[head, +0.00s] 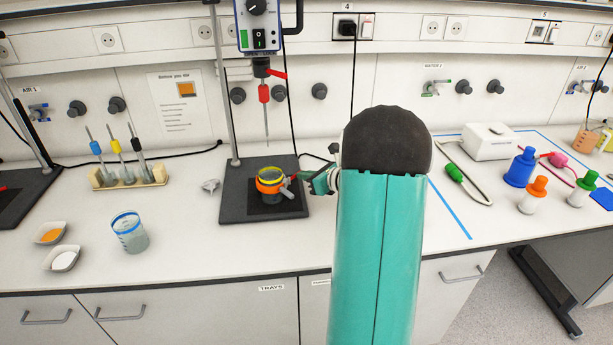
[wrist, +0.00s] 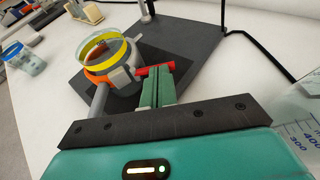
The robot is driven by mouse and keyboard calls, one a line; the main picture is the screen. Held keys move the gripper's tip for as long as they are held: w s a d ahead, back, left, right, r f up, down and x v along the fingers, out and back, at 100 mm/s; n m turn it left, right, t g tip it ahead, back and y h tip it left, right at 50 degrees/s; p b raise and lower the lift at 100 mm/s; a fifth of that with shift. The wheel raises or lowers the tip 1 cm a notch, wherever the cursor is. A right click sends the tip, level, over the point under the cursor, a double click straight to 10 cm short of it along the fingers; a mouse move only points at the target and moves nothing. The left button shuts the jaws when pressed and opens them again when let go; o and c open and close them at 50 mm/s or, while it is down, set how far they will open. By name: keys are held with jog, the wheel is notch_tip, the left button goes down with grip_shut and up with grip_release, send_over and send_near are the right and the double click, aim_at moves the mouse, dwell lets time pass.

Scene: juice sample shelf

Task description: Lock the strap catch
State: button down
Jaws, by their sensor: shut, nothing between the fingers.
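A clear vessel with a yellow rim (head: 270,172) stands on a black stand base, with an orange strap (head: 268,187) around it. In the wrist view the vessel's yellow rim (wrist: 92,48) and the orange strap (wrist: 97,77) show at upper left. A grey catch block (wrist: 122,77) sits on the strap's near side, with a grey rod (wrist: 99,102) sticking out below. My gripper (head: 321,184) is just right of the vessel. In the wrist view its green fingers (wrist: 157,84) are shut and empty, close beside the catch. A red bar (wrist: 155,69) lies at the fingertips; whether they touch it is unclear.
The stand's black base (head: 235,205) carries an upright pole (head: 226,90) behind the vessel. A stirrer head with a thin shaft (head: 266,120) hangs above it. A blue-rimmed beaker (head: 131,232) and two small dishes stand left. A pipette rack (head: 128,178) is behind them.

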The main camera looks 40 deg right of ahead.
jog(key=shift+w+d+n+y, duration=0.15)
jog(key=shift+n+y, duration=0.35)
jog(key=shift+y, duration=0.1)
jog(key=n+y, duration=0.1)
jog(key=w+n+g+y, duration=0.1)
jog(key=n+y, duration=0.1)
jog(key=shift+w+d+g+y, duration=0.15)
jog(key=shift+d+g+y, duration=0.15)
jog(key=shift+d, duration=0.05)
jog(key=shift+w+n+g+y, duration=0.4)
jog(key=shift+n+g+y, duration=0.1)
jog(key=shift+n+y, duration=0.35)
jog(key=shift+w, duration=0.7)
jog(key=shift+w+a, duration=0.15)
jog(key=shift+w, duration=0.05)
jog(key=shift+s+a, duration=0.1)
jog(key=shift+s+a, duration=0.4)
jog(key=shift+s, duration=0.2)
jog(key=v, duration=1.4)
